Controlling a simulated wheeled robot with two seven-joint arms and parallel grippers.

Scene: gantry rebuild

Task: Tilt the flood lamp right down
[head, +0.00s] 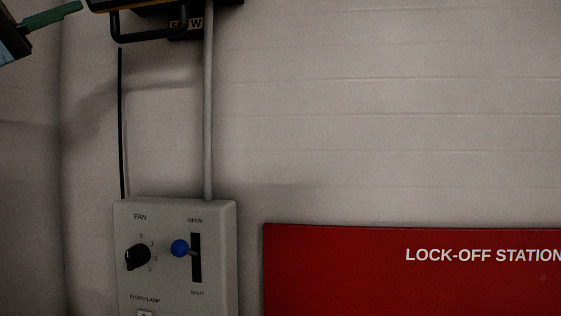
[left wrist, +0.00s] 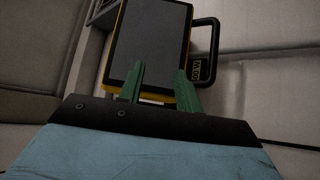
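The flood lamp (left wrist: 152,30) has a dark flat face and a yellow frame; it fills the upper middle of the left wrist view. Its black bracket (left wrist: 213,40) shows on its right. In the head view only the lamp's lower yellow edge (head: 125,5) and the bracket (head: 150,39) show at the top; the rest is cut off. My left gripper (left wrist: 160,68) has two green fingers apart, with nothing seen between them but the lamp's face behind. They overlap its lower part; contact cannot be told. In the head view one green finger of it (head: 52,14) points at the lamp from the left.
A grey control box (head: 175,212) with a black fan knob (head: 137,257) and a blue-tipped lever (head: 180,248) is below the lamp. A grey conduit (head: 208,120) and a black cable (head: 121,120) run down to it. A red lock-off station board (head: 340,270) is at lower right.

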